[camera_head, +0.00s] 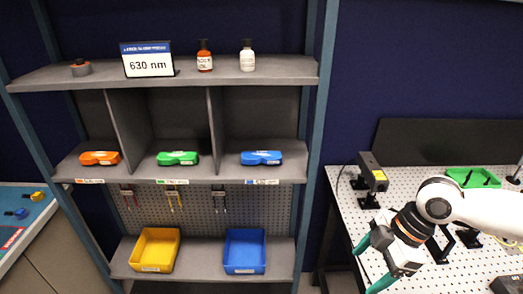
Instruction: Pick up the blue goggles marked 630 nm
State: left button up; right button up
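A blue goggles-shaped item (261,157) lies in the right compartment of the middle shelf (200,175). A small label sits on the shelf edge below it, too small to read. A sign (149,61) on the top shelf reads "630 nm". My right gripper (366,267) has green fingers spread apart with nothing between them. It is low, to the right of the shelf unit, in front of the perforated table, well away from the blue goggles. My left gripper is not in view.
Orange goggles (100,158) and green goggles (178,158) lie in the other compartments, split by upright dividers. Yellow (155,250) and blue (245,251) bins stand on the lower shelf. The perforated table (400,205) holds a black device (372,172) and a green tray (474,178).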

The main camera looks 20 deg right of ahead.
aim_at(247, 158)
jog(key=i+l, duration=0.2)
jog(key=i, duration=0.3)
jog(key=i+l, duration=0.25)
jog(key=i, duration=0.25)
jog(key=i+l, duration=0.2)
jog(key=i, duration=0.3)
